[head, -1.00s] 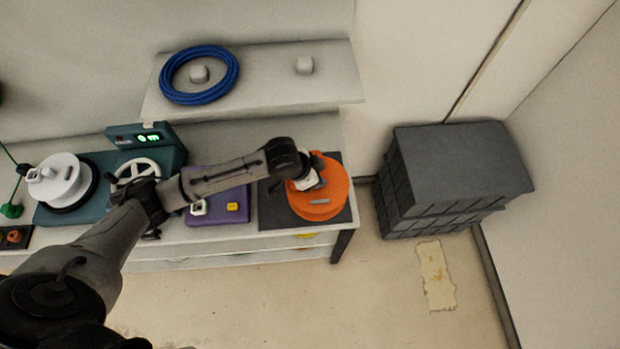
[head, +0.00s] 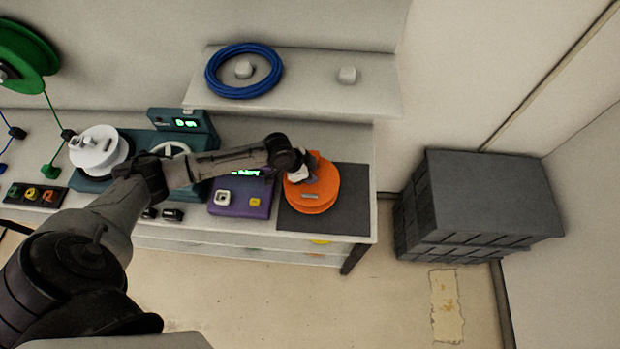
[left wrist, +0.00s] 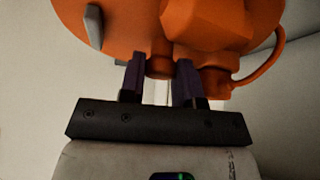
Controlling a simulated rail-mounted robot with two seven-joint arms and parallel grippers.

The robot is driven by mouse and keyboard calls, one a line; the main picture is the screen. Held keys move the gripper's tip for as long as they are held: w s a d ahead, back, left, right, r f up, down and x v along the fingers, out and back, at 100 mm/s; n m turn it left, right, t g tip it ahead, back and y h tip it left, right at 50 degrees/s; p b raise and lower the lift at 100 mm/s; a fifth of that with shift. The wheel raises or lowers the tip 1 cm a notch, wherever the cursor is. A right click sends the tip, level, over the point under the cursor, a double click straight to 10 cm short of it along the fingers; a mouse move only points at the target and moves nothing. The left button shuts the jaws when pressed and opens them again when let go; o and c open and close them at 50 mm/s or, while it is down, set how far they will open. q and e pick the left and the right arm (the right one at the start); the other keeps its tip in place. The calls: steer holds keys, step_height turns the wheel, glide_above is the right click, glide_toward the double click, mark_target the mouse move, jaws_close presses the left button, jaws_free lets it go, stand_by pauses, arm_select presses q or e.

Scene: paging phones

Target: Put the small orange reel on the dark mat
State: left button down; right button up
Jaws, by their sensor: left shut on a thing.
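The orange reel (head: 323,190) is over the left part of the dark mat (head: 352,205) at the right end of the bench. I cannot tell whether it touches the mat. My left gripper (head: 302,173) reaches in from the left and is shut on the reel. In the left wrist view, the gripper's two dark fingers (left wrist: 160,68) close on an orange part in the middle of the reel (left wrist: 110,25). My right gripper is not in view.
A purple box (head: 240,205) stands just left of the mat. A white reel (head: 98,150) sits on a teal unit farther left. A shelf (head: 310,95) with a blue coil (head: 215,85) overhangs behind. Dark grey crates (head: 490,190) stand on the floor at right.

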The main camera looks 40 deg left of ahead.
arm_select(q)
steer(key=shift+f, duration=1.85)
steer(key=shift+f, duration=0.2)
steer(key=c, duration=0.8)
jaws_free()
steer(key=v, duration=1.2)
steer(key=s+d+f, duration=0.3)
steer(key=s+d, duration=0.8)
steer(key=d, duration=0.4)
steer(key=s+n+y, duration=0.1)
steer(key=s+n, duration=0.1)
steer(key=s, duration=0.1)
steer(key=s+a+r+n+y, duration=0.1)
steer(key=s+n, duration=0.1)
steer(key=s, duration=0.2)
steer(key=s+r+n+g+y, duration=0.1)
steer(key=s+n, duration=0.1)
steer(key=s, duration=0.2)
steer(key=shift+s+a+r+y+p, duration=0.15)
steer(key=shift+s+r+y+p, duration=0.1)
steer(key=shift+y+p, duration=0.05)
